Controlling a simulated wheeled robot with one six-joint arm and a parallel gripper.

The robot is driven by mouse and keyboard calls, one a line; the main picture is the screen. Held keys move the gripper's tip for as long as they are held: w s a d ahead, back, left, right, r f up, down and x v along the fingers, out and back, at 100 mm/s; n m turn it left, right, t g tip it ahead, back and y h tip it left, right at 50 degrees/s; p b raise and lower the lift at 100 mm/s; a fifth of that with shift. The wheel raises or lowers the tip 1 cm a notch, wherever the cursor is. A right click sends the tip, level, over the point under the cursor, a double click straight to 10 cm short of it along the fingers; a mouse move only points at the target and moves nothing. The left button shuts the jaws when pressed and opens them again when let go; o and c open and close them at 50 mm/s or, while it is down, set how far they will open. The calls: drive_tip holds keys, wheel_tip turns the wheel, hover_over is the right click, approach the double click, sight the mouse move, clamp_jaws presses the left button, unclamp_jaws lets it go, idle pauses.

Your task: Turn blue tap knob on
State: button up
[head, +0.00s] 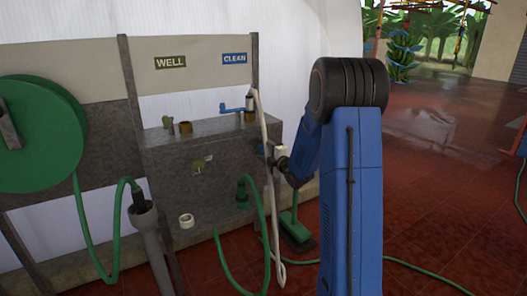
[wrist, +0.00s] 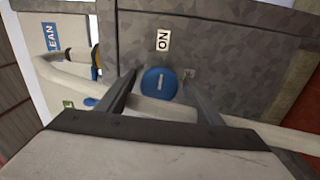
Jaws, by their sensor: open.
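The round blue tap knob (wrist: 160,84) sits on the side of the grey metal unit in the wrist view. A pale line on its face runs roughly up and down in the picture, in line with the white ON label (wrist: 163,40) above it. My gripper (wrist: 158,77) is open, with one finger on each side of the knob. I cannot tell whether the fingers touch it. In the head view my gripper (head: 273,160) is at the right end of the unit, and the knob is not clear there.
A pale hose (wrist: 240,123) passes close behind the fingers. The grey unit (head: 205,160) carries a blue lever tap (head: 233,109) under the CLEAN sign (head: 234,59). A green hose (head: 425,271) lies on the open red floor.

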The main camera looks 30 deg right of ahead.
drive_tip(key=s, duration=1.7)
drive_tip(key=shift+d, duration=0.25)
drive_tip(key=shift+a, duration=0.1)
drive_tip(key=s+a+m+g, duration=0.4)
drive_tip(key=s+a+m, duration=0.2)
drive_tip(key=s, duration=0.6)
drive_tip(key=s+a+m+g, duration=0.4)
drive_tip(key=s+a+m, duration=0.2)
drive_tip(key=s+a, duration=0.3)
drive_tip(key=s+a+m+g, duration=0.5)
drive_tip(key=s+a, duration=0.2)
drive_tip(key=s, duration=0.7)
drive_tip(key=shift+s+a+r+m+h, duration=0.15)
drive_tip(key=shift+s+a+m+h, duration=0.15)
drive_tip(key=shift+m, duration=0.1)
